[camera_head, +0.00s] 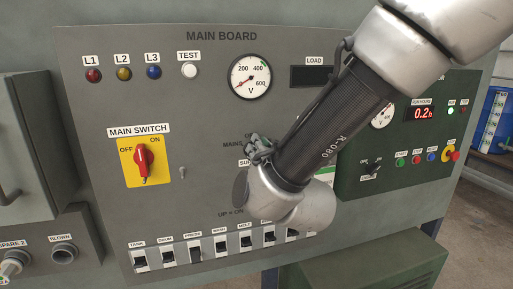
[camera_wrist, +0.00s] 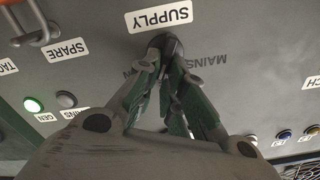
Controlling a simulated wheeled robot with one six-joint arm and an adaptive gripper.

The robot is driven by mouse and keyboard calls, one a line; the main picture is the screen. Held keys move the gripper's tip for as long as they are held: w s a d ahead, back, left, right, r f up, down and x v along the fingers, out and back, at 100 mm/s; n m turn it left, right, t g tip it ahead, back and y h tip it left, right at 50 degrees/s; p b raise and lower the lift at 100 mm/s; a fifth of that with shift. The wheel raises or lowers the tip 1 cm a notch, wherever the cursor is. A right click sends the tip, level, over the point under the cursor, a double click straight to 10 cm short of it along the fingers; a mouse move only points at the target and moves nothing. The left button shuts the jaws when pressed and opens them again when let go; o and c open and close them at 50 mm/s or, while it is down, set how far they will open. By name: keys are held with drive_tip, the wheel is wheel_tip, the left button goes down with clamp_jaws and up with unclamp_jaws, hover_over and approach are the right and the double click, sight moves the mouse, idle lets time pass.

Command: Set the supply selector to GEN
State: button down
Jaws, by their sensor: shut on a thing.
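The supply selector is a dark knob (camera_wrist: 171,44) on the grey board, just below its upside-down SUPPLY label (camera_wrist: 160,17) in the wrist view. My gripper (camera_wrist: 166,62) is shut on the knob, with its green-grey fingers on either side; they hide most of it, so I cannot read its pointer. Printed MAINS lettering (camera_wrist: 207,61) lies to the right of the fingers. In the head view my gripper (camera_head: 256,146) is at the board beside the MAINS lettering (camera_head: 233,144), and my arm hides the selector's surroundings.
In the wrist view a lamp labelled GEN (camera_wrist: 33,104) glows green, and a pale lamp (camera_wrist: 66,99) beside it looks unlit. A red main switch (camera_head: 143,163) on a yellow plate is left of my arm. A row of breakers (camera_head: 195,254) lies below. A voltmeter (camera_head: 249,77) is above.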

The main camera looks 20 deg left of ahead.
drive_tip(key=m, duration=0.4)
drive_tip(key=f+m, duration=0.1)
drive_tip(key=m, duration=0.1)
drive_tip(key=shift+w+d, duration=0.2)
drive_tip(key=shift+d, duration=0.15)
drive_tip(key=shift+m, duration=0.4)
drive_tip(key=c, duration=1.5)
unclamp_jaws()
drive_tip(key=v, duration=1.2)
drive_tip(key=shift+s, duration=0.1)
